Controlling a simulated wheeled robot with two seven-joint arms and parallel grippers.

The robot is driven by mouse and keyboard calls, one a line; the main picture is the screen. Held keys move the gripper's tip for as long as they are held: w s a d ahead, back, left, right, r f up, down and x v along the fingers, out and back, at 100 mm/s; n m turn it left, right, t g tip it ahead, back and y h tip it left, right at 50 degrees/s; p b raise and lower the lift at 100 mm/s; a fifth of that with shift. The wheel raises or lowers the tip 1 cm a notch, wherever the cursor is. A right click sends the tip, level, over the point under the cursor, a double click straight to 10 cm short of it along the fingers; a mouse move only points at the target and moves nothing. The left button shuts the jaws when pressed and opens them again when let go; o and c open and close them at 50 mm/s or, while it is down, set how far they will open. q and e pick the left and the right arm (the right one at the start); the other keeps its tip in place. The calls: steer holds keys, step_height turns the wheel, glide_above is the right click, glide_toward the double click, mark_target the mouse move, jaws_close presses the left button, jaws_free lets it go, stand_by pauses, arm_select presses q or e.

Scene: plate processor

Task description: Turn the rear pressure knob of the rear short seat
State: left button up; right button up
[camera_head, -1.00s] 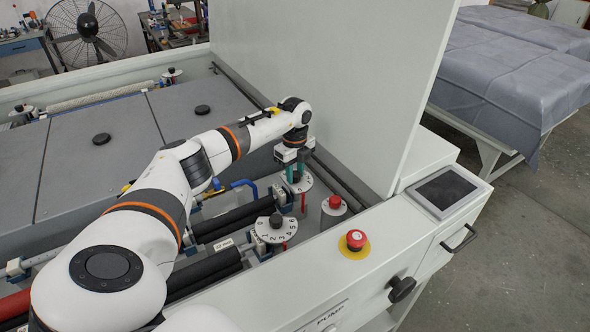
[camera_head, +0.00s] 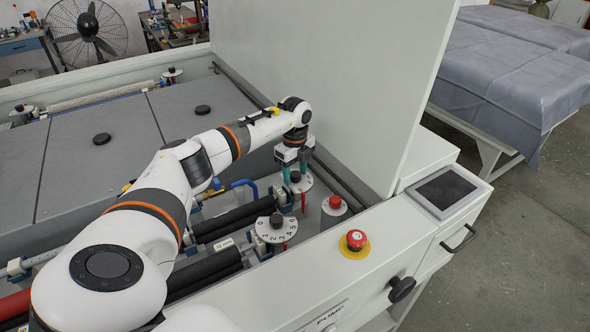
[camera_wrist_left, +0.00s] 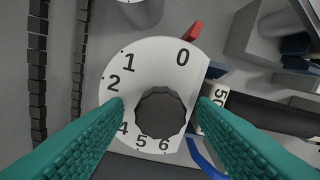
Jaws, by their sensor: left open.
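The rear pressure knob (camera_head: 295,176) is a small dark knob on a white numbered dial (camera_head: 304,184) at the far end of the short seat. In the left wrist view the knob (camera_wrist_left: 160,112) is dark and many-sided, at the middle of the dial (camera_wrist_left: 135,62) marked 0 to 6. A red pointer (camera_wrist_left: 193,31) shows by the 0. My left gripper (camera_head: 295,172) points down at the knob. Its teal fingers (camera_wrist_left: 160,125) are open, one on each side of the knob; contact cannot be told. My right gripper is not in view.
A nearer dial with a dark knob (camera_head: 276,221) stands in front. A red button (camera_head: 335,202) and an emergency stop (camera_head: 356,239) lie to the right. The tall white panel (camera_head: 330,80) rises close behind my left gripper. Dark rollers (camera_head: 235,220) lie to the left.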

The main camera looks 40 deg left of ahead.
mark_target(295, 173)
arm_select(q)
step_height(295, 173, up, 12)
steer(key=b, duration=0.3)
steer(key=shift+b, duration=0.35)
steer(key=shift+f, duration=0.1)
